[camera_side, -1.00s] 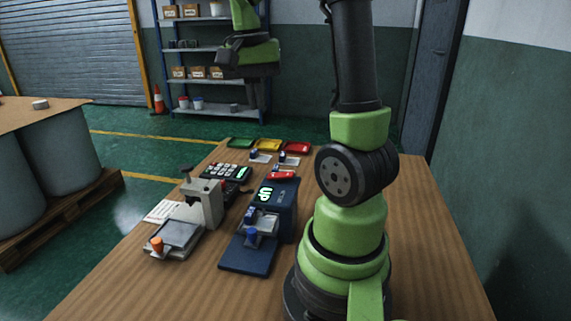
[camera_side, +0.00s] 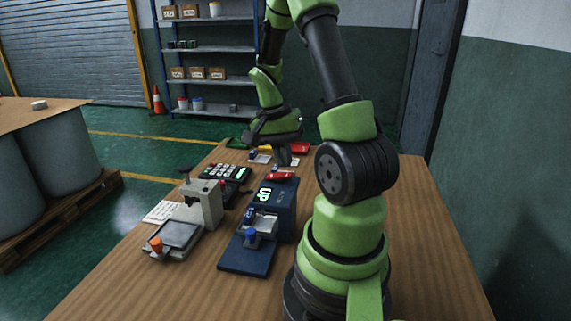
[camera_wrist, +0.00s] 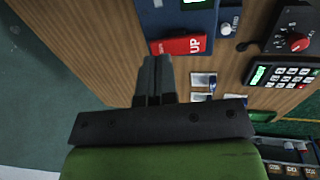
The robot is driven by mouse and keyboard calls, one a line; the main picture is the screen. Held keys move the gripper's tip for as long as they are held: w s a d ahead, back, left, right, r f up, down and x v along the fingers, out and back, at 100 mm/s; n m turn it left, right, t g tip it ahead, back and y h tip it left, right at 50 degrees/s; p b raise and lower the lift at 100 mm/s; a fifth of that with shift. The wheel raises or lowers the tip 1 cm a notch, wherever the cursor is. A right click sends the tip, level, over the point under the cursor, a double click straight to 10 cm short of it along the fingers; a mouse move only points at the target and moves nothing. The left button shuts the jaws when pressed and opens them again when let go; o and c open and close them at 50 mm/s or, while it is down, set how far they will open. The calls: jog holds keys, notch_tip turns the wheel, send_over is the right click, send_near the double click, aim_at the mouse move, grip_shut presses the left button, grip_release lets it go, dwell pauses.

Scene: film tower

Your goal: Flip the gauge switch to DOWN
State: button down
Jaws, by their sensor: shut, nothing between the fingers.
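The blue gauge (camera_side: 284,207) stands on the table, and its green display (camera_side: 264,194) reads UP. A red switch (camera_side: 280,175) is at its far end. In the wrist view the red switch (camera_wrist: 179,46) bears the word UP, beside the blue gauge body (camera_wrist: 175,16). My gripper (camera_side: 284,160) is shut and empty, pointing down just beyond the red switch. In the wrist view my gripper's fingertips (camera_wrist: 155,66) appear just below and left of the switch. I cannot tell whether they touch it.
A grey device (camera_side: 205,203) with an orange knob (camera_side: 156,244) stands left of the gauge. A keypad (camera_side: 226,173) lies behind it. The wood at the right is clear.

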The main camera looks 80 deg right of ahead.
jog(key=shift+x, duration=0.95)
